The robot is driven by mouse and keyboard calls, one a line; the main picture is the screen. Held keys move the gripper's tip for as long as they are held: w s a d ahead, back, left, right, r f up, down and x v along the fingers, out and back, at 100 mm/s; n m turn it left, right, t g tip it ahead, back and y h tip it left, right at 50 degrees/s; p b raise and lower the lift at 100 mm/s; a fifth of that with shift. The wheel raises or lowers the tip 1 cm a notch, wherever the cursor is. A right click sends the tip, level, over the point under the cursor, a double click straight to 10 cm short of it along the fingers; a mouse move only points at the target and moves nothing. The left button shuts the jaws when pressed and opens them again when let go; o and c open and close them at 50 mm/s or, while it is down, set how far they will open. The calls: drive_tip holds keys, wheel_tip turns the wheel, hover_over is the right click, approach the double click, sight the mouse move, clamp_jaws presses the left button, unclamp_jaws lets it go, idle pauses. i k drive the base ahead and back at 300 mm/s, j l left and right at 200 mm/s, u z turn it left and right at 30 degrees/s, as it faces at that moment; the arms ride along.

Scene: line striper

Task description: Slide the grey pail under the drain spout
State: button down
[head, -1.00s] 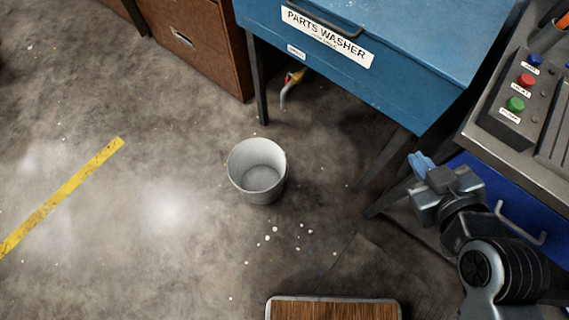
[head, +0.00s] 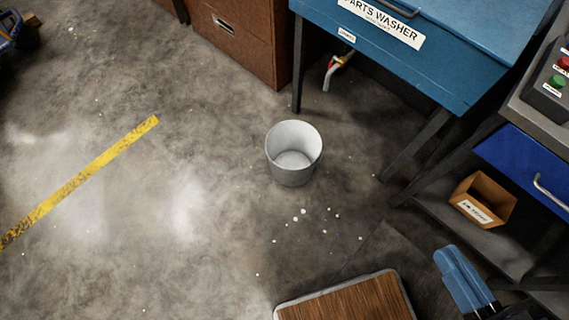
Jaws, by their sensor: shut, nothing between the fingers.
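The grey pail (head: 292,172) stands upright and empty on the concrete floor, near the middle of the head view. The drain spout (head: 328,77) is a bent grey pipe with a red and yellow valve. It hangs under the blue parts washer (head: 462,62), above and to the right of the pail in the picture. The pail is out in front of the spout, not beneath it. My gripper (head: 450,262), with blue fingers, is at the lower right, well apart from the pail. It is shut and holds nothing.
A wood-topped piece with a pale rim (head: 352,302) stands at the bottom edge. White specks lie between it and the pail. A bench with a blue drawer (head: 520,165) and a cardboard box (head: 484,198) is at right. A brown cabinet (head: 236,42) stands behind. Floor left of the pail is clear.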

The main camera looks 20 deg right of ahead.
sight(293, 148)
drive_tip(key=z, duration=0.25)
drive_tip(key=i+j+z, duration=0.15)
drive_tip(key=j+z, duration=1.05)
drive_tip(key=j, duration=3.55)
drive_tip(key=k, duration=0.05)
